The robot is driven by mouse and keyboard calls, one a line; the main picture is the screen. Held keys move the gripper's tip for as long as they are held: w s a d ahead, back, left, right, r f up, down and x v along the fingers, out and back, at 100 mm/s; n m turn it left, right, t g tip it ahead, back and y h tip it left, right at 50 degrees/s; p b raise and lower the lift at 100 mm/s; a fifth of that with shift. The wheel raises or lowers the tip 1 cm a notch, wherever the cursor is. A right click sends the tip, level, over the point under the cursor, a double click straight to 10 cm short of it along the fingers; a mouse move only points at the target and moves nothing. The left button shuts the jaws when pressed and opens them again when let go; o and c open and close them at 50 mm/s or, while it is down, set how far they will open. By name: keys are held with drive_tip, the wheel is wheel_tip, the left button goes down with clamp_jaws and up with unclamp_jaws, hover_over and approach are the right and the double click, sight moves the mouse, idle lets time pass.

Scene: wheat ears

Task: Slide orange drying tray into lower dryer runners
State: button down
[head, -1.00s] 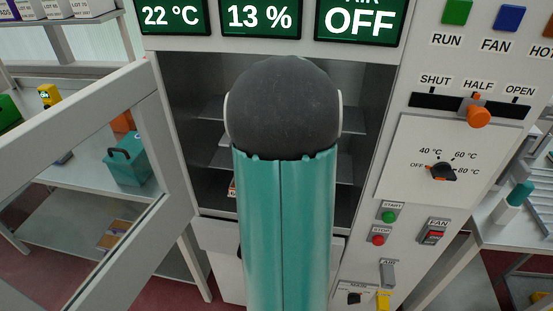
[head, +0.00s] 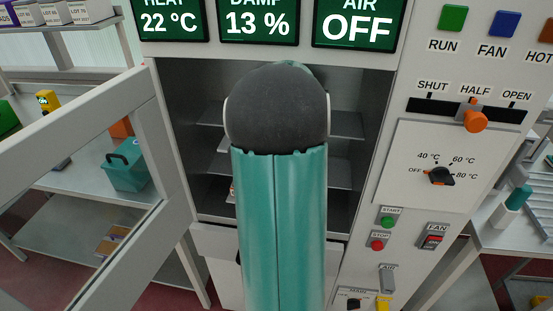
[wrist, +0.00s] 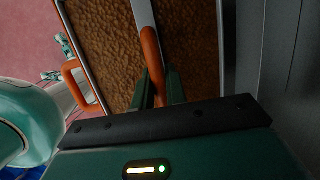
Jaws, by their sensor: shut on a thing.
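The drying tray (wrist: 108,50) shows in the wrist view, filled with brown grain, with a pale metal rim and orange handle parts. My gripper (wrist: 160,88) is shut on the orange handle (wrist: 152,58) at the middle of the tray. Another orange handle loop (wrist: 72,82) sticks out at the left. In the head view my own arm hides the gripper and nearly all of the tray. The dryer (head: 345,150) stands open ahead, with grey shelves or runners (head: 345,125) inside. Its lower runners are largely hidden behind my arm.
The dryer's framed door (head: 150,92) stands swung open at the left. A control panel (head: 440,150) with knobs and switches is on the right. A shelf with a teal box (head: 125,170) is beyond the door. A grey wall surface (wrist: 290,70) is close right of the tray.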

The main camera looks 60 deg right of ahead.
drive_tip(key=shift+w+d, duration=0.2)
drive_tip(key=shift+d, duration=0.35)
drive_tip(key=shift+w+d, duration=0.15)
drive_tip(key=shift+d, duration=0.15)
drive_tip(key=shift+w+d, duration=0.2)
drive_tip(key=shift+d, duration=0.25)
drive_tip(key=shift+w+d, duration=0.2)
drive_tip(key=shift+d, duration=0.25)
drive_tip(key=shift+w+d, duration=0.1)
drive_tip(key=shift+d, duration=0.2)
drive_tip(key=shift+w+d, duration=0.1)
drive_tip(key=shift+d, duration=0.15)
drive_tip(key=c, duration=1.3)
unclamp_jaws()
drive_tip(key=shift+c, duration=0.2)
drive_tip(key=shift+r, duration=0.1)
